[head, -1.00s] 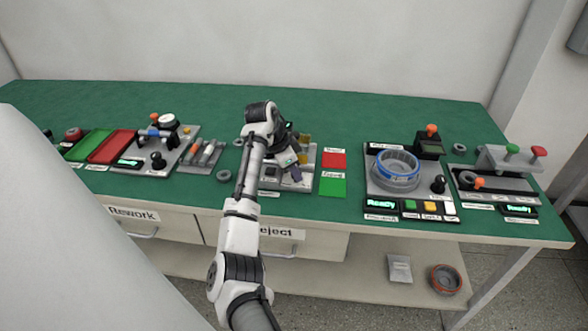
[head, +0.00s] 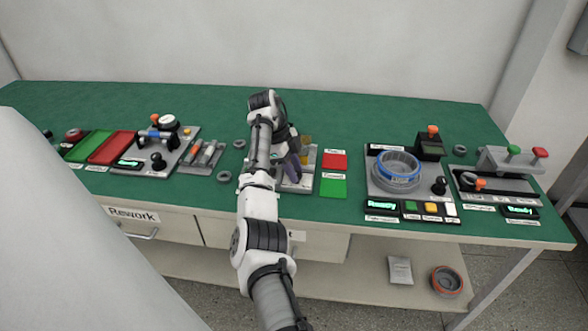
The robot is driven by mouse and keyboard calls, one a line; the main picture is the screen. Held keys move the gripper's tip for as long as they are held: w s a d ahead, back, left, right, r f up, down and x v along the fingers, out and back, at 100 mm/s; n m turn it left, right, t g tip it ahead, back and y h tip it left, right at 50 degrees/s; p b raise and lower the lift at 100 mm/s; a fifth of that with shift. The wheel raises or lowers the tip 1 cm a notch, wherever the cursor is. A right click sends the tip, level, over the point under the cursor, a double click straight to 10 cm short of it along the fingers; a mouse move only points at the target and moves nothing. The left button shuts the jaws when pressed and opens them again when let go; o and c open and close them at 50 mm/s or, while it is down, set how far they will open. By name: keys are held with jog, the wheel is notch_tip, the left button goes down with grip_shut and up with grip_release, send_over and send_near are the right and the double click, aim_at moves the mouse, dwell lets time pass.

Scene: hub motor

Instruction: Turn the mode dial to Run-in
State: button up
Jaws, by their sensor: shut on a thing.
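My gripper (head: 292,168) is low over the grey middle fixture (head: 310,158), its dark purple finger part pointing down at the fixture. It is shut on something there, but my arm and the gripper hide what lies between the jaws. The mode dial cannot be picked out for certain. The grip point is at the fixture, where a dial could be hidden. Two black knobs stand in the open: one on the left fixture (head: 158,161) and one on the right fixture (head: 440,186). My gripper is apart from both.
A red pad (head: 334,161) and a green pad (head: 333,188) lie right of the middle fixture. A ring-shaped part (head: 397,168) sits on the right fixture. Lit displays (head: 381,205) stand along the front edge. The back of the green bench (head: 350,110) is clear.

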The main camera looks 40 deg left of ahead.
dwell(0.5)
jog(key=o, duration=1)
jog(key=shift+c, duration=0.2)
